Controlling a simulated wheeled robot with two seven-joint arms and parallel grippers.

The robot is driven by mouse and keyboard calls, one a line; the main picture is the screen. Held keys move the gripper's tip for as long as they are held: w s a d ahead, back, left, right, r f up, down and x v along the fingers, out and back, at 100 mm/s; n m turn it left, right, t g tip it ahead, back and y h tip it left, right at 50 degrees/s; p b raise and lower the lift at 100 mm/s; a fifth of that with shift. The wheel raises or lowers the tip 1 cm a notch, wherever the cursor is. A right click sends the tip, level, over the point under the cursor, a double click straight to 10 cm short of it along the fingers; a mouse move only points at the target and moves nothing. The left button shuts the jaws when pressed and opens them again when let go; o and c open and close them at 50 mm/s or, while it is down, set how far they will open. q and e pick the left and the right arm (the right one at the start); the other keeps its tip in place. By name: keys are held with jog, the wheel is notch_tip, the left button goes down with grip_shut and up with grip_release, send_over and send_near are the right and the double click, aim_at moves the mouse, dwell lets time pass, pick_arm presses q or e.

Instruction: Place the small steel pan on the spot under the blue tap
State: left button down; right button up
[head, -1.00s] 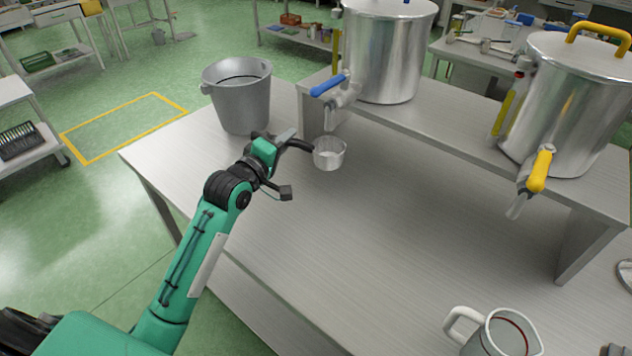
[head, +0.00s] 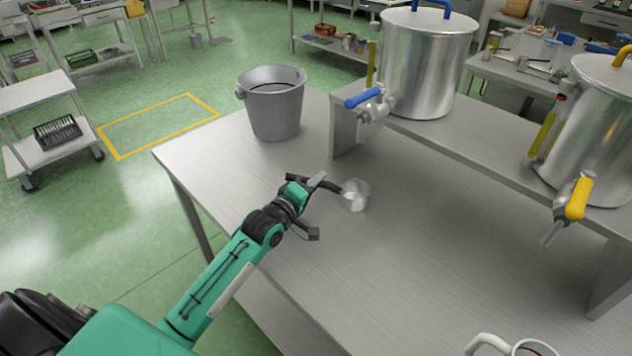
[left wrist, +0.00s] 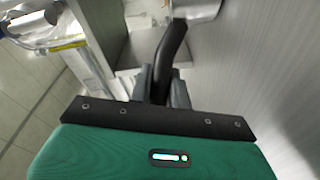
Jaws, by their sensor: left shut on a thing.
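The small steel pan (head: 355,195) is a little round pan with a black handle (head: 328,187) pointing left. My left gripper (head: 311,184) is shut on that handle, which also shows between its fingers in the left wrist view (left wrist: 173,48). The pan looks upright; I cannot tell whether it touches the table or hangs just above it. The blue tap (head: 363,98) is on the left steel vat (head: 427,65), its clear spout (head: 370,125) pointing down. The pan is apart from it, on the near side and below it in the picture. My right gripper is not in view.
A grey bucket (head: 272,108) stands on the steel table (head: 440,250) left of the raised shelf (head: 470,138). A second vat with a yellow tap (head: 578,198) is at right. A white-handled jug (head: 490,343) shows at the bottom edge. The table's middle is clear.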

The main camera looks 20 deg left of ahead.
pick_arm(q)
jog(key=c, duration=1.7)
grip_release()
jog(key=shift+f, duration=0.15)
jog(key=shift+c, duration=0.2)
jog(key=o, duration=0.4)
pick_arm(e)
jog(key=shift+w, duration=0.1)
pick_arm(q)
jog(key=b+v, duration=0.1)
jog(key=v, duration=0.9)
jog(key=shift+s, duration=0.3)
jog(key=shift+s+a+r, duration=0.15)
jog(key=shift+s+r, duration=0.05)
jog(key=shift+s, duration=0.45)
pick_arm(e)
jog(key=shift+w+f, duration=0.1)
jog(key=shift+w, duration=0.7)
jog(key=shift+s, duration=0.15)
pick_arm(q)
jog(key=shift+s+f, duration=0.1)
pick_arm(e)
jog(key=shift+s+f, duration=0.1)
